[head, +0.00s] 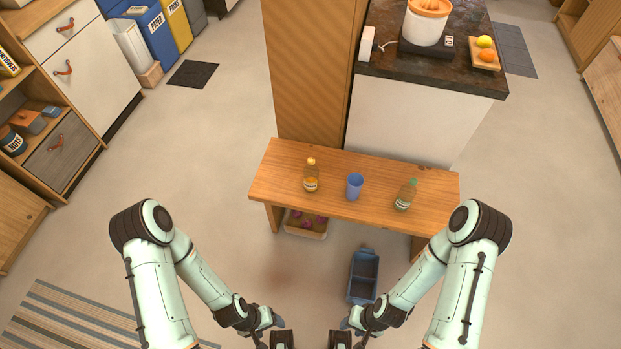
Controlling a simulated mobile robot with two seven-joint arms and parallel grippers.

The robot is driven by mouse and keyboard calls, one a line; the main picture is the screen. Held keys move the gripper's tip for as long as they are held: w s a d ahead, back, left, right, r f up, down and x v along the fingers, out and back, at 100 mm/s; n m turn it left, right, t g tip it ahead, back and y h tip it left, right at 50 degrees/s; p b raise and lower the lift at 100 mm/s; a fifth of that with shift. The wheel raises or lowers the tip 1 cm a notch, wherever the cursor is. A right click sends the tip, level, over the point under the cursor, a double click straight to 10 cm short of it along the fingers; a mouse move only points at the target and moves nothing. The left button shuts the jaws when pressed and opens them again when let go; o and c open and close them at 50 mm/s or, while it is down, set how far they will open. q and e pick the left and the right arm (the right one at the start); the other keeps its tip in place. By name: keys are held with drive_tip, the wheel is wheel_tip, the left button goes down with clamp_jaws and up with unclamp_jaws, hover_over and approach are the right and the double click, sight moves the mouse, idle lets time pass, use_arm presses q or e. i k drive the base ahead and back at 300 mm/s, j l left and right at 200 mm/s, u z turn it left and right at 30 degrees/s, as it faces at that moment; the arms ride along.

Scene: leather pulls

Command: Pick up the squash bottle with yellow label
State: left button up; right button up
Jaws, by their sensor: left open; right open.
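A bottle with a yellow cap and a yellow-orange body (311,178) stands upright on the wooden bench, left of the middle. Its label is too small to read. A second bottle, greenish with a green cap and a pale label (404,196), stands near the bench's right end. My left gripper (279,337) and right gripper (342,337) are low at the picture's bottom edge, partly cut off. Both are open, empty and well apart from the bottles, on the near side of the bench.
A blue cup (355,187) stands between the bottles on the bench (270,181). A tray with purplish items (306,232) lies under the bench. A blue crate (363,276) is on the floor in front. A wooden panel and a counter (400,115) stand close behind.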

sight(310, 172)
drive_tip(key=i+j+z, duration=0.1)
drive_tip(key=j, duration=0.25)
drive_tip(key=i+j+z, duration=0.1)
drive_tip(key=j, duration=0.25)
drive_tip(key=i+j+z, duration=0.1)
drive_tip(key=j, duration=0.3)
drive_tip(key=i+j+z, duration=0.1)
drive_tip(key=j, duration=0.3)
drive_tip(key=i+j, duration=0.25)
drive_tip(key=i+j+z, duration=0.15)
drive_tip(key=j, duration=0.25)
drive_tip(key=i+j, duration=0.3)
drive_tip(key=j+z, duration=0.05)
